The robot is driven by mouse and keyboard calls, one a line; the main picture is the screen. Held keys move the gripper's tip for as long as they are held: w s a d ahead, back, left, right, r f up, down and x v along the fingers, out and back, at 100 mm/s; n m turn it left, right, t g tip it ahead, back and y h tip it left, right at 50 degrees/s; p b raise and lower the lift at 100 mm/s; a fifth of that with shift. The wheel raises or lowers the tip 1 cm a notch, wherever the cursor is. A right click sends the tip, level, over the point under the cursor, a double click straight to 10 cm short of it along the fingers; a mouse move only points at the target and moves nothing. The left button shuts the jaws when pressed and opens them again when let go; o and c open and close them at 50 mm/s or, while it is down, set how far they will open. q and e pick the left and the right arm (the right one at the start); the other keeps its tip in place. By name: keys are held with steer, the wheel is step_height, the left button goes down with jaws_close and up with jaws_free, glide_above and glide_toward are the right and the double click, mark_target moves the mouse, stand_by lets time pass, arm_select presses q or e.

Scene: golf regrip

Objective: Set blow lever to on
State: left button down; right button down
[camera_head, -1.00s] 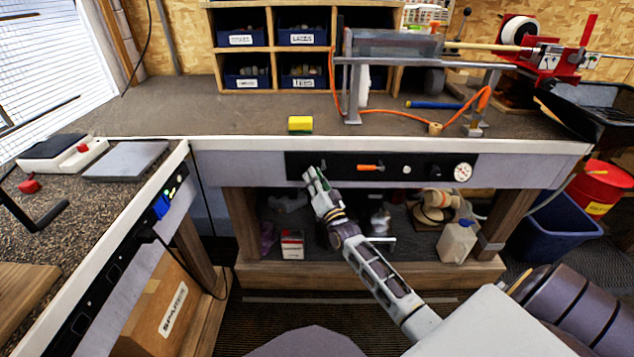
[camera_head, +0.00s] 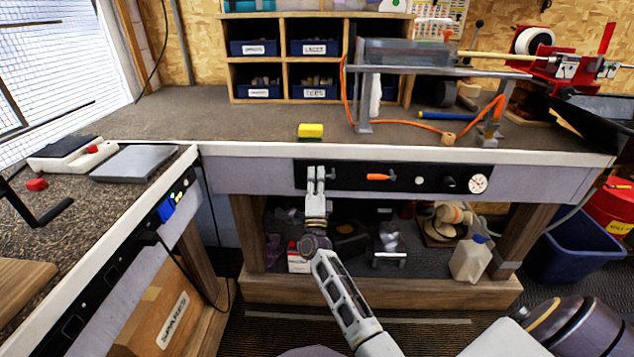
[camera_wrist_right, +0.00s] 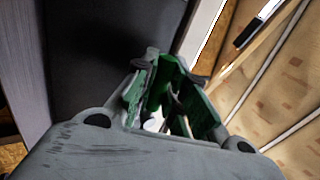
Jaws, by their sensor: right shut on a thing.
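My right gripper (camera_head: 316,178) is at the left end of the black control panel (camera_head: 400,190) on the bench's front edge. It is shut on a small part there, which I take to be the blow lever. In the right wrist view a pale bit of the lever (camera_wrist_right: 154,123) shows between the green-lined fingers (camera_wrist_right: 168,100); the rest is hidden, so its setting cannot be read. An orange-handled lever (camera_head: 381,177) lies level on the panel, to the right of the gripper and apart from it. My left gripper is not in view.
Right of the orange lever are a white button (camera_head: 419,181), a dark knob (camera_head: 448,182) and a round gauge (camera_head: 477,184). A yellow sponge (camera_head: 311,130) lies on the bench above the gripper. A lower shelf with clutter is below the panel.

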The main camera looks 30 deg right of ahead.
steer(key=shift+r+m+g+h, duration=0.15)
steer(key=shift+m+g+h, duration=0.15)
steer(key=shift+m+h, duration=0.4)
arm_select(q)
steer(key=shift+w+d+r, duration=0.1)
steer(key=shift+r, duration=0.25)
arm_select(e)
steer(key=c, duration=1.7)
jaws_free()
steer(key=v, duration=1.2)
steer(key=shift+r, duration=0.1)
